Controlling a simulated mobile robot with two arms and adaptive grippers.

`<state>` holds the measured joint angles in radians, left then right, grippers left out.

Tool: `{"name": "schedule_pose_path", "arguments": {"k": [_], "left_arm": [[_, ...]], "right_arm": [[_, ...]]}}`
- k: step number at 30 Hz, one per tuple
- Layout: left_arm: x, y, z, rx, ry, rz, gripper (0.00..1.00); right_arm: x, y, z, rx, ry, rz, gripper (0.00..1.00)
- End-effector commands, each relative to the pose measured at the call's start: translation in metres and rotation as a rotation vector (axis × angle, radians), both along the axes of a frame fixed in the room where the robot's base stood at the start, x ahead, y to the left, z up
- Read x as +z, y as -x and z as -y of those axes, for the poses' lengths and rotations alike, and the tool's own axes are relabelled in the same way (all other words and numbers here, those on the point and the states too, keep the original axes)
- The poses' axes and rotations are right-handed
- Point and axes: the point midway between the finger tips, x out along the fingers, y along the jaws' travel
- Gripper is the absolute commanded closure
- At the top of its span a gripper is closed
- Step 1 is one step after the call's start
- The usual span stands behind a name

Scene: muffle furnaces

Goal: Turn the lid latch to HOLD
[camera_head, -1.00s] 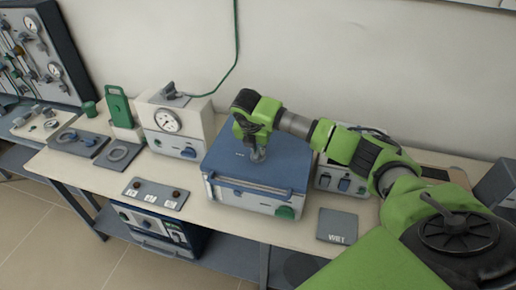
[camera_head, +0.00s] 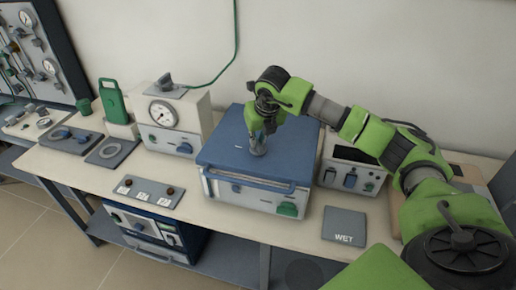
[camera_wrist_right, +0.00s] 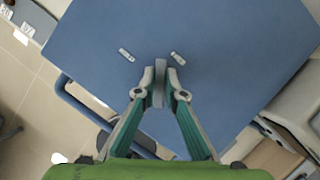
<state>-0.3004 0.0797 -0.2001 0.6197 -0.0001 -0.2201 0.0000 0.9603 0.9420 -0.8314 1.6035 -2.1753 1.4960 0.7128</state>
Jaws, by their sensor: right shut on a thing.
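The blue lid (camera_head: 222,155) covers a white box-shaped unit (camera_head: 232,193) in the middle of the bench. My right gripper (camera_head: 257,148) points down onto the lid's top. In the right wrist view, its fingers (camera_wrist_right: 160,85) are shut on a thin grey upright piece (camera_wrist_right: 159,72), which looks like the lid latch. Two small pale marks (camera_wrist_right: 126,55) (camera_wrist_right: 178,58) lie on the lid on either side of it; their lettering is too small to read. In the head view the fingers hide most of the latch. My left gripper is not in view.
A white gauge unit (camera_head: 174,122) stands left of the box. Another unit with a dark window (camera_head: 351,168) stands right, behind my arm. A grey pad marked WET (camera_head: 344,226) lies front right, and a grey button panel (camera_head: 148,192) front left.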

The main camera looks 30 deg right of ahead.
Motion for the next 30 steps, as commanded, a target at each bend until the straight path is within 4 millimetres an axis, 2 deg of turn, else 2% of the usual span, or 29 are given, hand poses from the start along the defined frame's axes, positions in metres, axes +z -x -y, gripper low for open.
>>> {"name": "schedule_pose_path", "arguments": {"k": [1,3,12,21,30], "left_arm": [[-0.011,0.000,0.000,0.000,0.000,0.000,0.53],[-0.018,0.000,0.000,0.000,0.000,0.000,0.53],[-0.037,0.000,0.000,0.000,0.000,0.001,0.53],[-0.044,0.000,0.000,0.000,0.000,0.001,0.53],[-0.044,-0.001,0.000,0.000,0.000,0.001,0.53]], "right_arm": [[-0.005,0.000,0.001,0.043,0.001,0.002,1.00],[-0.004,0.000,0.001,0.108,0.000,0.003,1.00],[-0.002,-0.001,0.001,0.392,0.000,0.002,1.00],[0.000,-0.001,0.000,0.663,0.000,0.002,1.00],[0.001,0.000,0.000,0.859,0.000,0.001,1.00]]}}
